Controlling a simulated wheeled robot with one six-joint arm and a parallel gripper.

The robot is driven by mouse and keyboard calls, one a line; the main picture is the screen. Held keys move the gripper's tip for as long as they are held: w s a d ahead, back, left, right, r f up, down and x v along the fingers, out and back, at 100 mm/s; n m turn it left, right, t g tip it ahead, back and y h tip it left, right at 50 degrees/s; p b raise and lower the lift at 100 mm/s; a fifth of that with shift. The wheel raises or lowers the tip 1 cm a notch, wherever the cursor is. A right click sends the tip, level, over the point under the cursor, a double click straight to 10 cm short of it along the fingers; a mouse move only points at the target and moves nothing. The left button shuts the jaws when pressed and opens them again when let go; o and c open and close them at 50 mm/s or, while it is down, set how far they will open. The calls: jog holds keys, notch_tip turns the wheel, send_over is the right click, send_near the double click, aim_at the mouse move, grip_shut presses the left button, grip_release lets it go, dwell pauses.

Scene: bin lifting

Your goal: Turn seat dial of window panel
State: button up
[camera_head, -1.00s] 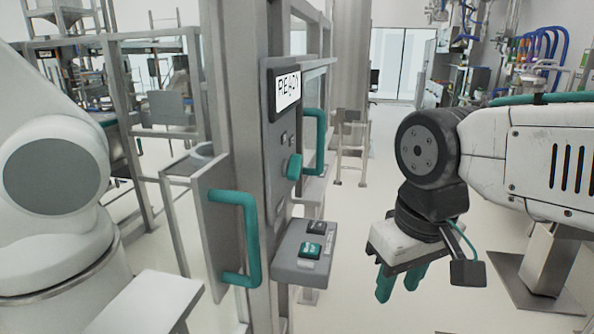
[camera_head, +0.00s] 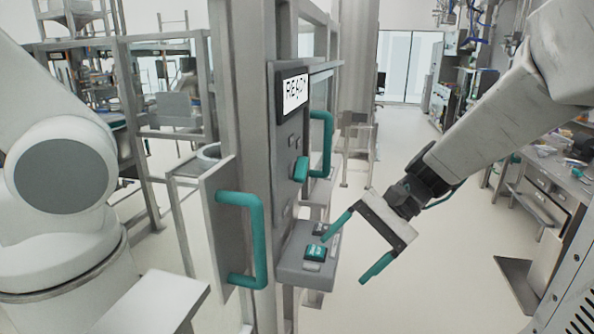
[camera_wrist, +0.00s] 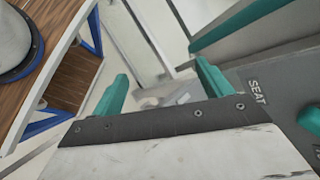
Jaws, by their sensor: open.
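The grey window panel (camera_head: 287,138) stands upright on a post in the middle of the head view. The teal dial (camera_head: 300,169) sticks out of its face below the READY screen. My gripper (camera_head: 344,259) is open and empty, below and to the right of the dial and apart from it. Its left finger reaches in front of the button box. In the wrist view, my open gripper (camera_wrist: 162,72) has nothing between its teal fingers. A SEAT label (camera_wrist: 257,92) shows to their right, with a teal part at the right edge, cut off, that may be the dial.
A button box (camera_head: 291,272) with a teal button juts out under the panel, close to my gripper. Teal handles stand left (camera_head: 258,240) and right (camera_head: 325,140) of the dial. A workbench (camera_head: 545,185) is at the right. Open floor lies between.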

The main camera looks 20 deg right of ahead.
jog(key=w+d+r+m+t+y, duration=0.2)
jog(key=w+m+t, duration=0.1)
jog(key=w, duration=0.3)
jog(key=w+d+r+m+t+y, duration=0.2)
jog(key=w+d+m+t, duration=0.15)
jog(key=w, duration=0.25)
jog(key=m+t+y, duration=0.1)
jog(key=t, duration=0.3)
send_near(307, 170)
jog(key=x, duration=0.2)
jog(key=shift+g, duration=0.25)
jog(key=x, duration=0.7)
jog(key=shift+w+a+r, duration=0.15)
jog(key=shift+a+r, duration=0.05)
jog(key=shift+c, duration=0.4)
jog(key=c, duration=0.9)
